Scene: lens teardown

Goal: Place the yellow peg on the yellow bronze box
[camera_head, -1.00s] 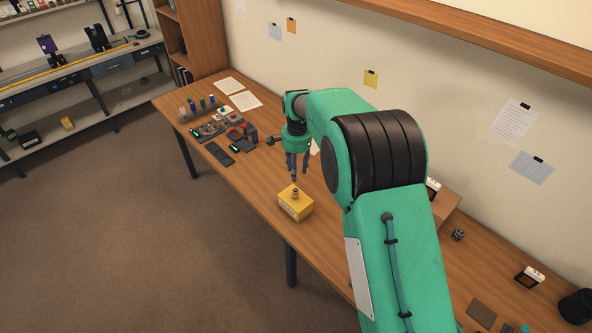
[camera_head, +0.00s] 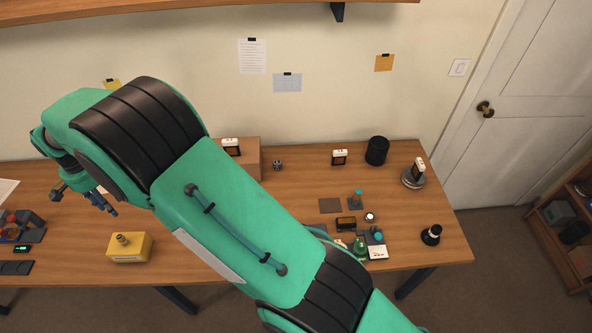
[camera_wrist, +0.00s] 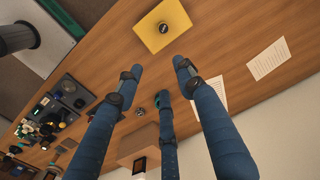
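The yellow box (camera_head: 130,252) stands near the front edge of the wooden table, with a label on its front. A short brass-coloured peg (camera_head: 122,240) stands upright on its top. In the wrist view, the yellow box (camera_wrist: 178,40) is at the top, with the peg's dark round end (camera_wrist: 163,28) on it. My gripper (camera_head: 105,205) is above and behind the box, apart from the peg. In the wrist view my gripper (camera_wrist: 160,80) has its three fingers spread, with nothing held between them.
Several small parts (camera_head: 360,247) lie at the right of the table, beside a black cylinder (camera_head: 377,151). A wooden box (camera_head: 247,150) stands by the wall, near a small dark gear-like part (camera_head: 278,165). Electronics (camera_head: 22,226) lie at the left. Table around the yellow box is clear.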

